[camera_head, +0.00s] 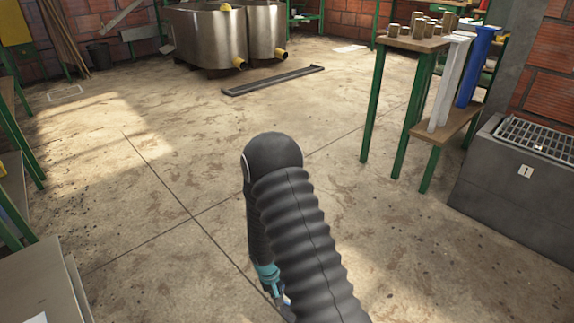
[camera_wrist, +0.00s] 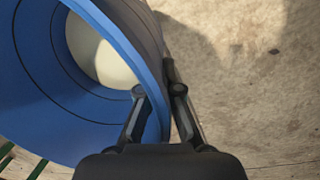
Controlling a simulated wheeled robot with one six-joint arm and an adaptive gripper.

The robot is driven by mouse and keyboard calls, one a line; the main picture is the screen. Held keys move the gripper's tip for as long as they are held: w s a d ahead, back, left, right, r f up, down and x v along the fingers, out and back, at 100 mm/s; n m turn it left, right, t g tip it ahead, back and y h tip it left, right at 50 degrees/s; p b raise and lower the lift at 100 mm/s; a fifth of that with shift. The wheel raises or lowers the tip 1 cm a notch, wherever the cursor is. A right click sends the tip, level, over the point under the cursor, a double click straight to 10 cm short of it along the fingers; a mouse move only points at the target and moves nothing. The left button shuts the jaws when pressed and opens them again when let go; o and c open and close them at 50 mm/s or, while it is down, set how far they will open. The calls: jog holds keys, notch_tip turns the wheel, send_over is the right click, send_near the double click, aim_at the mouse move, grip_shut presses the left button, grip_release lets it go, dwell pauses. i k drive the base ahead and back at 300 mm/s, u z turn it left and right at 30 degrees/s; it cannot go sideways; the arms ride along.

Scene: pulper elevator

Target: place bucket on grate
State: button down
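A blue bucket (camera_wrist: 45,110) fills the left of the wrist view, its mouth toward the camera and a pale area deep inside. My gripper (camera_wrist: 158,91) has one finger inside the bucket and one outside. Its rim and wall lie between the fingers, and the gripper looks shut on it. In the head view my arm hides the gripper, and I cannot make out the bucket there. The metal grate (camera_head: 540,137) lies on top of a grey block marked 1 at the right, away from my arm. Its visible top holds no bucket.
A green-legged table (camera_head: 414,43) with several small brown cylinders stands left of the grate block. White and blue tubes (camera_head: 478,66) lean beside it. Steel tanks (camera_head: 208,35) and a floor channel (camera_head: 272,81) are at the back. The middle floor is clear.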

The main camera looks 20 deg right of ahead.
aim_at(542, 138)
jog(key=z, duration=0.85)
jog(key=i, duration=0.7)
jog(key=z, duration=1.4)
jog(key=i, duration=1.3)
jog(key=z, duration=0.45)
